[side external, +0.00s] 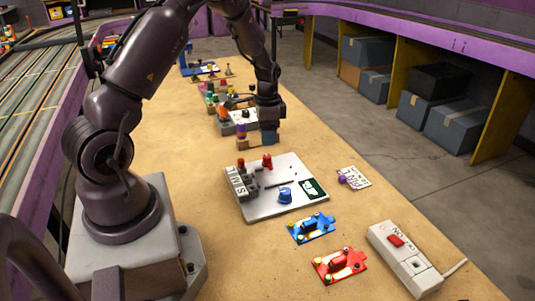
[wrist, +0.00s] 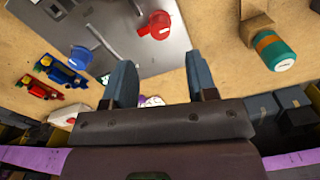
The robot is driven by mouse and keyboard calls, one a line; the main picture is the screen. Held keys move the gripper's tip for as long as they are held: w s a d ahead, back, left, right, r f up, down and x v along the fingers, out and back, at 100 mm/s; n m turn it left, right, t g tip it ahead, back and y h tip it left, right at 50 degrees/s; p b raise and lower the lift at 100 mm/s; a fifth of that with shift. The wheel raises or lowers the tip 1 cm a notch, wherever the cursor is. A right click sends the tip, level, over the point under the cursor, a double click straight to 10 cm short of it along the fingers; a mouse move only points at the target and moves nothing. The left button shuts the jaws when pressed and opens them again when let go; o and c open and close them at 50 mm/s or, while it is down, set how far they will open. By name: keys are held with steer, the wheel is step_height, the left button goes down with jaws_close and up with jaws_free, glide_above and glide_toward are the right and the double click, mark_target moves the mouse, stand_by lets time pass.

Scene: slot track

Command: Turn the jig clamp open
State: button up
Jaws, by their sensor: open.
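A grey jig plate (side external: 258,212) lies on the table. On it are a red knob (side external: 267,161) near the back and a blue knob (side external: 285,195) near the front; I cannot tell which is the clamp. In the wrist view, the red knob (wrist: 159,25) and blue knob (wrist: 80,57) each have a bar sticking out from them. My gripper (side external: 268,141) is above the table, just behind the plate. In the wrist view my gripper (wrist: 161,78) is open with nothing held between its fingers. The red knob appears beyond the fingers, apart from them.
A blue fixture (side external: 311,228), a red fixture (side external: 340,265) and a switch box (side external: 405,258) stand in front. A teal-and-orange cylinder (wrist: 273,50) stands by a brown block (wrist: 255,28) close to my gripper. A small card (side external: 354,178) lies right of the plate. Several coloured parts stand behind.

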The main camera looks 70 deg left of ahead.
mark_target(267, 156)
step_height(267, 156, down, 7)
steer(key=shift+f, duration=0.15)
steer(key=c, duration=0.9)
